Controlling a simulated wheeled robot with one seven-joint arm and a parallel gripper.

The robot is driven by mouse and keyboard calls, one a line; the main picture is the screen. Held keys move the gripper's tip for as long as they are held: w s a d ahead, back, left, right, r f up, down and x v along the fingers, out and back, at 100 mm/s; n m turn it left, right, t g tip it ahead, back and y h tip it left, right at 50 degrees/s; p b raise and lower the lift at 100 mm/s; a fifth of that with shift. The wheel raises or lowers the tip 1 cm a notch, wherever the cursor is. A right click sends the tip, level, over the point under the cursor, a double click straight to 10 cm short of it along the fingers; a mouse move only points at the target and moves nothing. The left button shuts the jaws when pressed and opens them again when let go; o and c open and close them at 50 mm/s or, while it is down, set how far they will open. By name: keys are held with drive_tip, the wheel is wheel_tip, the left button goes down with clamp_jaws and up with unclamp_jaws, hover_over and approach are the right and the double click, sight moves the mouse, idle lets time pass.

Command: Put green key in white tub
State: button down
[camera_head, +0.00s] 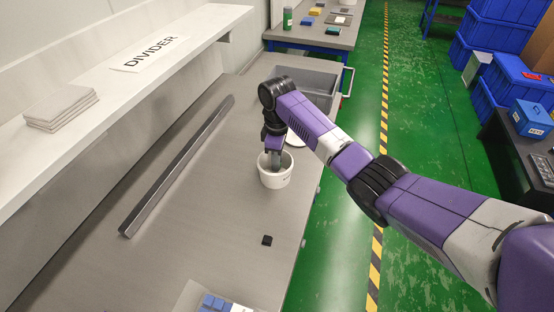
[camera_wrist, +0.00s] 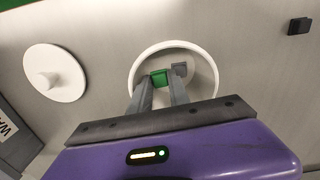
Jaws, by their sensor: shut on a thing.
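The white tub (camera_head: 275,182) stands open on the grey table, and its round rim (camera_wrist: 134,72) shows in the wrist view. My gripper (camera_head: 276,164) points down into the tub's mouth. In the wrist view my gripper (camera_wrist: 164,88) is shut on the green key (camera_wrist: 160,78), which shows between the fingertips over the tub's inside. A small grey piece (camera_wrist: 179,69) lies inside the tub beside the green key. I cannot tell whether the green key touches the tub's bottom.
A white lid with a knob (camera_wrist: 55,75) lies beside the tub. A small black piece (camera_head: 267,240) lies on the table nearer to me. A grey bin (camera_head: 318,75) stands behind the tub, and a long metal bar (camera_head: 180,165) lies to its left.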

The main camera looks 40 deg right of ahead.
drive_tip(key=shift+f, duration=0.5)
idle(0.3)
drive_tip(key=c, duration=1.1)
unclamp_jaws()
drive_tip(key=shift+c, duration=0.2)
drive_tip(key=shift+r, duration=0.1)
drive_tip(key=shift+r+b, duration=0.75)
drive_tip(key=shift+r, duration=3.1)
